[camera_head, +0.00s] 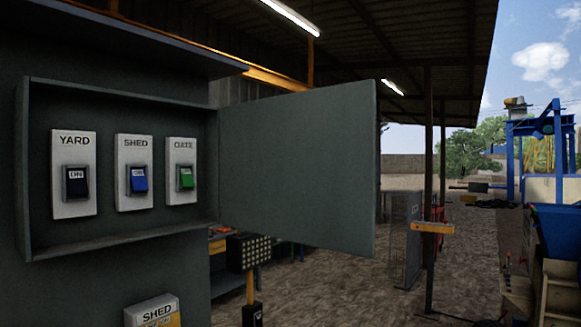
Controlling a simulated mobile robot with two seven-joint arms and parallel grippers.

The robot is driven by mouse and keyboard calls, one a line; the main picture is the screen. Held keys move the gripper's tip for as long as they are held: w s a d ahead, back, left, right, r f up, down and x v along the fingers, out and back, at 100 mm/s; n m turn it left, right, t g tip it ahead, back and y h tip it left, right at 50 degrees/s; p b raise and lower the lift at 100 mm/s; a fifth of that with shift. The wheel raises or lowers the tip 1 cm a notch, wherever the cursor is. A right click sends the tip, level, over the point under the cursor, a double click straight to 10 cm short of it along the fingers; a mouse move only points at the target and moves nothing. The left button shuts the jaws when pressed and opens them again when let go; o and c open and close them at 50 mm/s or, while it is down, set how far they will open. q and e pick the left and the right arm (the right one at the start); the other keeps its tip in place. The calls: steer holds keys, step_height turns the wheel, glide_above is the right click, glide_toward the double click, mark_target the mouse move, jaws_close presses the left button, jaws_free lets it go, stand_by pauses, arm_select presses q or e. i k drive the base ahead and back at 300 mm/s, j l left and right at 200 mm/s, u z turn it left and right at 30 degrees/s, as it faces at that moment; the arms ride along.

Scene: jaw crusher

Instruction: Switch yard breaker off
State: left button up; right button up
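The yard breaker (75,174) is the leftmost of three breakers in an open grey box on the left. Its plate reads "YARD" and its dark rocker switch (76,182) shows "ON". The shed breaker (135,172) in the middle has a blue switch; its small lettering is hard to read. The right breaker (181,171), labelled like "GATE", has a green switch. The box door (298,170) stands open to the right. Neither of my grippers is in view.
The box rim (124,244) and open door bound the breakers. A "SHED" sign (153,311) is below the box. A black perforated panel (249,252) stands below the door. Blue machinery (555,230) is far right. Gravel ground (400,305) lies open beyond.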

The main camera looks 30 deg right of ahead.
mark_target(75, 179)
steer(key=k+u, duration=0.2)
steer(key=u, duration=0.2)
steer(key=k+j+u, duration=0.1)
steer(key=u, duration=0.35)
steer(key=l+u, duration=0.3)
steer(key=l, duration=3.25)
steer(key=k+u, duration=0.25)
steer(key=j+u, duration=0.25)
steer(key=l, duration=0.1)
